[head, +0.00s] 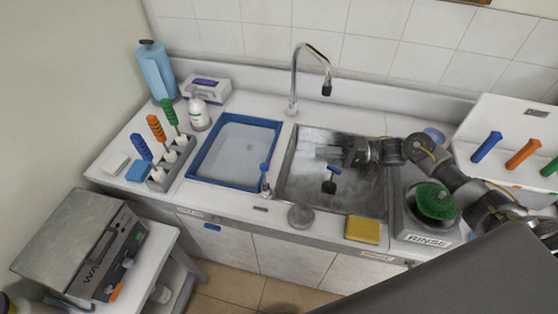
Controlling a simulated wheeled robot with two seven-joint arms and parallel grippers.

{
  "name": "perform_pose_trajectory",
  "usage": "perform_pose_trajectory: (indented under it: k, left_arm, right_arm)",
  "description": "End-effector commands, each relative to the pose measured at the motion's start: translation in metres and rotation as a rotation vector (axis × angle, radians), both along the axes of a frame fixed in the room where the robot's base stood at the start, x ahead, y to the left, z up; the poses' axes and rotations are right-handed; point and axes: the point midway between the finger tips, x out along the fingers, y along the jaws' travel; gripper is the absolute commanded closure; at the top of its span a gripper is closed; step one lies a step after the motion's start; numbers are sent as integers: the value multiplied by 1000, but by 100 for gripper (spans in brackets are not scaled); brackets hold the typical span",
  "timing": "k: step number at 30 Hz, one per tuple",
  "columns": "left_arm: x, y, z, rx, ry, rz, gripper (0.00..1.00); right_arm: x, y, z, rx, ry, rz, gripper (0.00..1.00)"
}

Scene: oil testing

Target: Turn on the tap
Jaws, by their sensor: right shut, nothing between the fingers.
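A chrome gooseneck tap (295,75) stands on the counter behind the metal sink (300,185), its spout curving right over the basin. No water stream shows at the spout. My right gripper (326,153) is over the sink, below and in front of the spout, pointing left, shut and empty. A small blue-topped metal fitting (265,178) stands upright at the counter's front, between the sink and the blue-rimmed tray. My left gripper is not in view.
The blue-rimmed tray (235,186) lies left of the sink. A yellow sponge (363,230) and a round metal disc (300,216) are at the front edge. A green-topped rinse unit (434,202) is right of the sink, close to my right arm. Brushes stand at left.

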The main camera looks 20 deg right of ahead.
Motion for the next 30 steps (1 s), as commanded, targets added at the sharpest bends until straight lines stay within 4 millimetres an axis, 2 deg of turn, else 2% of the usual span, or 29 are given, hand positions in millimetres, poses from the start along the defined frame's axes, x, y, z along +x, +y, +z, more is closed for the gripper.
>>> perform_pose_trajectory:
  k: [5, 8, 20, 24, 30]
  left_arm:
    - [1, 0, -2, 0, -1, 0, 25]
    - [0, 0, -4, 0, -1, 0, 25]
    - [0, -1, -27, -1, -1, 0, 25]
    - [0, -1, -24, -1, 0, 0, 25]
    - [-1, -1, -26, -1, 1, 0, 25]
  right_arm:
    - [3, 9, -1, 0, -1, 2, 100]
    - [7, 22, -2, 1, -3, 4, 100]
    - [36, 97, -7, 2, -5, 4, 100]
    - [26, 115, -9, 0, -1, 3, 100]
    - [20, 128, -12, -1, -2, 2, 100]
